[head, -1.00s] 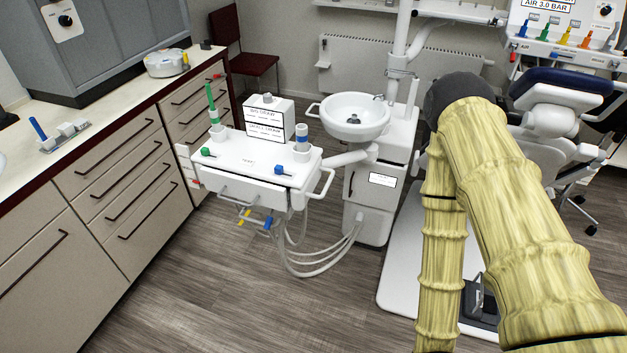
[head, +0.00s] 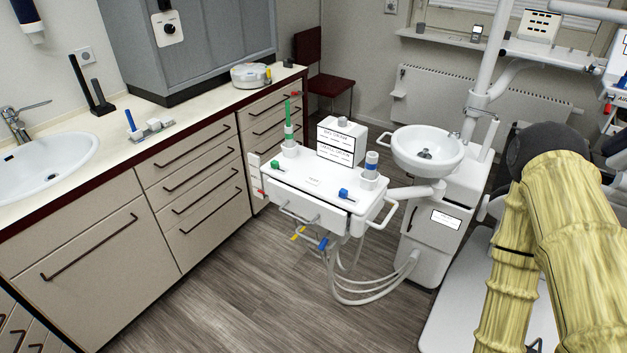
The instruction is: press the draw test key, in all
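I cannot tell which part is the draw test key; no label in view reads clearly enough. A white box with two printed labels (head: 341,141) stands at the back of the white instrument tray unit (head: 318,181). The tray top carries a green-tipped holder (head: 289,138), a blue-and-white holder (head: 371,168), a small green knob (head: 275,165) and a small blue knob (head: 344,194). A grey cabinet with a black round knob on a white plate (head: 167,28) stands on the counter. My arm shows at the right, but my gripper is out of view.
The counter (head: 205,95) runs along the left, with a sink (head: 40,160), a small holder with a blue stick (head: 150,128) and a round white device (head: 249,76). A spittoon bowl (head: 427,148) stands right of the tray. The wooden floor (head: 265,295) before the drawers is clear.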

